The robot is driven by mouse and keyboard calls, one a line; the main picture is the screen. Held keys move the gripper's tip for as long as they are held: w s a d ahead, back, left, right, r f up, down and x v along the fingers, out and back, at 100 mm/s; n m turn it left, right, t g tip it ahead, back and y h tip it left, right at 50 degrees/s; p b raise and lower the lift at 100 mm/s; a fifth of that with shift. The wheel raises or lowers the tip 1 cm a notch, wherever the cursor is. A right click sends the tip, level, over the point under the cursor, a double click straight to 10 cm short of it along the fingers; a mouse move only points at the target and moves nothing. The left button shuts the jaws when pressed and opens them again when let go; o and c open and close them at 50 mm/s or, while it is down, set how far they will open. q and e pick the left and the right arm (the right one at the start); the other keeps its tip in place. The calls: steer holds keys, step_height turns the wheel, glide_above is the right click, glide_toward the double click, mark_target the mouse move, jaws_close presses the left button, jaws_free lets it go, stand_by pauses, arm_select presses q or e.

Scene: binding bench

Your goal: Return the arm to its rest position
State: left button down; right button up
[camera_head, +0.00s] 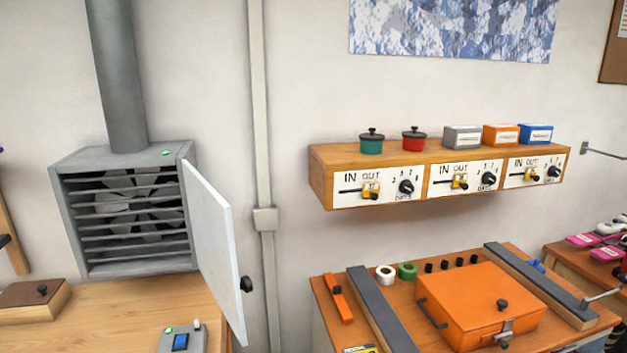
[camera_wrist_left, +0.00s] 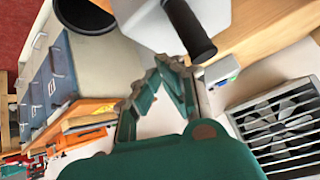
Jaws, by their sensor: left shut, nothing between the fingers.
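My left gripper (camera_wrist_left: 165,66) shows only in the left wrist view, with green fingers drawn together and nothing between them. A pale panel (camera_wrist_left: 148,18) with a thick black knob (camera_wrist_left: 190,30) stands close beyond the fingertips; it looks like the vent door. I cannot tell whether the fingers touch the knob. In the head view the white door (camera_head: 214,250) of the fan vent (camera_head: 125,215) hangs open, with its black knob (camera_head: 247,284) on the right edge. Neither arm shows in the head view.
A wooden bench (camera_head: 110,315) with a switch box (camera_head: 182,341) lies below the vent. A wall shelf (camera_head: 440,153) holds pots and small boxes above three dial panels. An orange case (camera_head: 470,290) sits on the right bench. The wrist view also shows a black bin (camera_wrist_left: 85,14).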

arm_select(q)
steer(key=s+f+g+h, duration=0.1)
steer(key=s+f+g, duration=0.2)
steer(key=s, duration=0.3)
steer(key=s+f+g, duration=0.2)
steer(key=s+g, duration=0.1)
steer(key=s, duration=0.4)
step_height(320, 180, down, 26)
steer(key=g+b, duration=0.1)
steer(key=b, duration=0.1)
steer(key=s+a+f+g+b, duration=0.1)
steer(key=s+a+f, duration=0.1)
steer(key=s+f, duration=1.5)
step_height(320, 180, down, 3)
steer(key=shift+s+a+r, duration=0.2)
steer(key=shift+s+a, duration=0.2)
